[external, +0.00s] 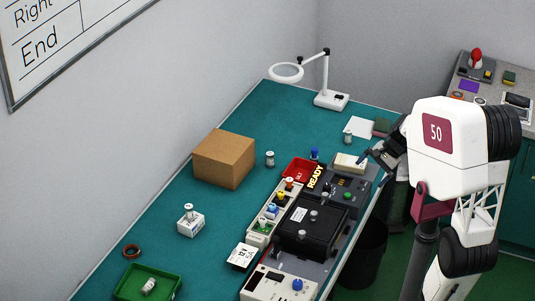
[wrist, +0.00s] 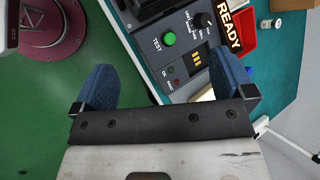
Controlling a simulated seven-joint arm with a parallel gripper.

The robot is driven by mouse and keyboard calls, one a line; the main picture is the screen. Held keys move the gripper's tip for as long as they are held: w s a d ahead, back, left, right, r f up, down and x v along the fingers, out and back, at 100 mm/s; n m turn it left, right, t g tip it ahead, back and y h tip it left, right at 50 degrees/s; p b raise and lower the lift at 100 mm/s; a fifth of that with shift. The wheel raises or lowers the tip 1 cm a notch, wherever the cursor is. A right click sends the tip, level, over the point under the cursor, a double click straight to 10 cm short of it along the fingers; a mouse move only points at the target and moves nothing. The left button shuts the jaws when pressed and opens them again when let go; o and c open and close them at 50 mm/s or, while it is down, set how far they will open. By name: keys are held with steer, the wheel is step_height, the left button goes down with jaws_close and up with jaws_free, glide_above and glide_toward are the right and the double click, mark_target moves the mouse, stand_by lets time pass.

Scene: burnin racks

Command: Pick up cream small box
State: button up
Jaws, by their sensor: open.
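The cream small box (external: 350,162) lies at the far right end of the row of equipment on the green table. In the wrist view only a pale sliver that looks like it (wrist: 207,96) shows beside the right finger; the rest is hidden by my gripper. My gripper (external: 372,157) is at the table's right edge, just right of the box in the external view. In the wrist view my gripper (wrist: 162,68) has its two blue fingers wide apart with nothing held between them. Whether a finger touches the box cannot be told.
The test unit with the green button (wrist: 169,39) and READY sign (external: 316,177) sits beside the box. A red bin (external: 299,169), blue-topped item (external: 315,154), white card (external: 359,127) and small canister (external: 347,138) are near. A brown carton (external: 224,160) stands further left.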

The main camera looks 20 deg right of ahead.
steer(key=w+d+f+m+t+y, duration=0.1)
steer(key=w+d+f+m+y, duration=0.1)
steer(key=w+d+f+m, duration=0.3)
steer(key=w+d+f+m+t+y, duration=0.1)
steer(key=w+f+m+t, duration=0.1)
steer(key=w, duration=0.6)
steer(key=m+t, duration=0.4)
steer(key=m, duration=0.3)
glide_toward(351, 164)
steer(key=shift+w+d+f+y, duration=0.4)
steer(key=shift+w+d+f, duration=0.1)
steer(key=shift+w+d, duration=0.3)
steer(key=shift+x, duration=1.25)
steer(key=shift+a+f, duration=0.1)
steer(key=shift+x, duration=2.5)
steer(key=c, duration=1)
